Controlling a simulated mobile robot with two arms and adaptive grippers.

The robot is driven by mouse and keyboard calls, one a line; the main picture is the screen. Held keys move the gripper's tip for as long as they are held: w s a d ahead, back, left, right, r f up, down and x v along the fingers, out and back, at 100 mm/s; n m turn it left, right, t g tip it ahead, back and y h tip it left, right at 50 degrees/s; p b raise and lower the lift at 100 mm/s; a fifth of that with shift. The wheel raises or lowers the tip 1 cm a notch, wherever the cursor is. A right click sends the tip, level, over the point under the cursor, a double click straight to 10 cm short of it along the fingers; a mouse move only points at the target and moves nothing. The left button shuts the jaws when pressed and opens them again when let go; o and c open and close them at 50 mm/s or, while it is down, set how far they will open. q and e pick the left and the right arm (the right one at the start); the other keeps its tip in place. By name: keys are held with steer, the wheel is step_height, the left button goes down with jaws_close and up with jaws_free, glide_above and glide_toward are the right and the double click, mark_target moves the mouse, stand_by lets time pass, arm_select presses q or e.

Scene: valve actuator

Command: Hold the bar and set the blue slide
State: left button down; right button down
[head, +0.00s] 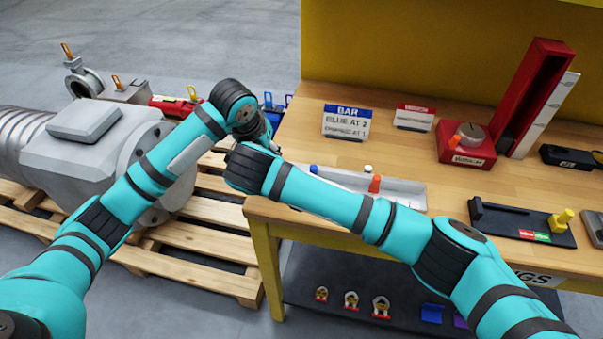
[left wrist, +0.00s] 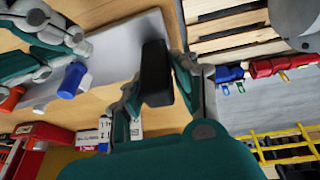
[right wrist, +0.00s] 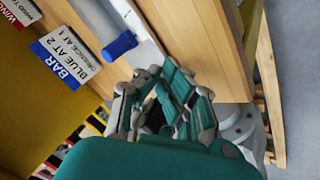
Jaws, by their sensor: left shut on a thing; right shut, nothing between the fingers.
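The white bar (head: 405,192) lies along the near edge of the wooden table, partly hidden by my right arm. The blue slide (head: 314,169) stands on it, with an orange slide (head: 375,184) farther right. In the left wrist view, my left gripper (left wrist: 158,75) is shut on a black block (left wrist: 156,72) at the bar's end. In the right wrist view, my right gripper (right wrist: 163,105) is shut and empty, below and apart from the blue slide (right wrist: 120,45). Both grippers are mostly hidden by my arms in the head view.
A card (head: 347,122) reads BAR, blue at 2, orange at 1. A smaller red-topped card (head: 414,118), a red stand (head: 535,95) and a black fixture (head: 515,221) are on the table. A grey valve body (head: 100,140) rests on wooden pallets (head: 205,250) at left.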

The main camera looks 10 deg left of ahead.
steer(key=shift+w+d, duration=1.45)
steer(key=shift+w, duration=0.05)
steer(key=d, duration=0.5)
steer(key=shift+d, duration=0.4)
steer(key=shift+a+f, duration=0.1)
steer(key=shift+a, duration=0.1)
